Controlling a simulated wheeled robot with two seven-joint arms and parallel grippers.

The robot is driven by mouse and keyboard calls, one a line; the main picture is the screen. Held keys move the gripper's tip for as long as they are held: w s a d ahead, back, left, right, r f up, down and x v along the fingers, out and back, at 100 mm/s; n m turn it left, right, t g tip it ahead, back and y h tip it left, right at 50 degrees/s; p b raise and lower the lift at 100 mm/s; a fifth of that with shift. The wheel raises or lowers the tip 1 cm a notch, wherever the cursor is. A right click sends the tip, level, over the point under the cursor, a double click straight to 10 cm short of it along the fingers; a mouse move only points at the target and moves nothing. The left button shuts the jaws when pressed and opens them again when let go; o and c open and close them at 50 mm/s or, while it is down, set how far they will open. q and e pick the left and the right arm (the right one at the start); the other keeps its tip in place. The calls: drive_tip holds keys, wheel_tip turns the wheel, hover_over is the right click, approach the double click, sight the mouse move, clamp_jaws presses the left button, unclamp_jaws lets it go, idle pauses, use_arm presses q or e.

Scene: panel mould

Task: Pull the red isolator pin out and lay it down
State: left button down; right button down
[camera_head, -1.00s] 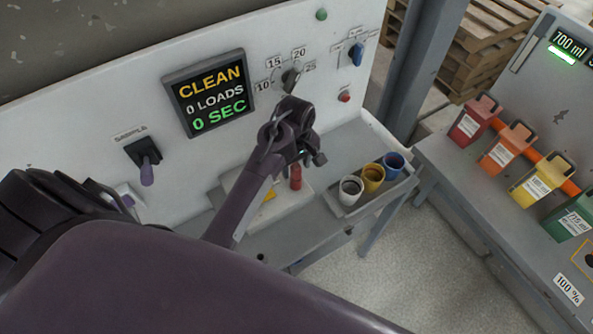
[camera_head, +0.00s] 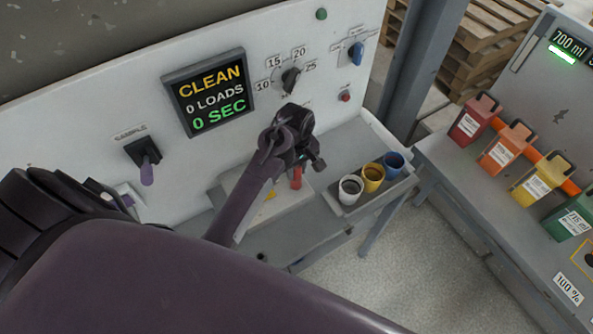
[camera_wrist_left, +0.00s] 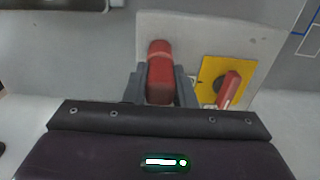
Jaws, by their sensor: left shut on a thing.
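The red isolator pin (camera_head: 296,180) stands at the pale box (camera_head: 239,188) on the bench below the white panel. In the left wrist view the pin (camera_wrist_left: 160,72) is a rounded red handle between the two dark fingers of my left gripper (camera_wrist_left: 160,90). In the head view my left gripper (camera_head: 302,166) is over the pin and partly hides it; it is shut on the pin. The pin's lower end is hidden, so I cannot tell how deep it sits. My right gripper is not in view.
A yellow plate (camera_wrist_left: 208,72) with a red lever (camera_wrist_left: 229,90) is close right of the pin in the wrist view. A grey tray (camera_head: 359,207) with white, yellow and blue cups stands right of the box. Bare bench (camera_head: 300,232) lies in front.

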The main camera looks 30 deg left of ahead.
use_arm(q)
drive_tip(key=shift+r, duration=3.75)
drive_tip(key=shift+r, duration=0.1)
drive_tip(key=shift+w+a+r, duration=0.1)
drive_tip(key=shift+w+r, duration=0.1)
drive_tip(key=shift+r, duration=0.3)
drive_tip(key=shift+s+d+r, duration=0.1)
drive_tip(key=shift+s+r, duration=0.05)
drive_tip(key=shift+r, duration=0.6)
drive_tip(key=shift+s+d+r, duration=0.1)
drive_tip(key=shift+r, duration=0.6)
drive_tip(key=shift+w+a+f, duration=0.1)
drive_tip(key=shift+a, duration=0.05)
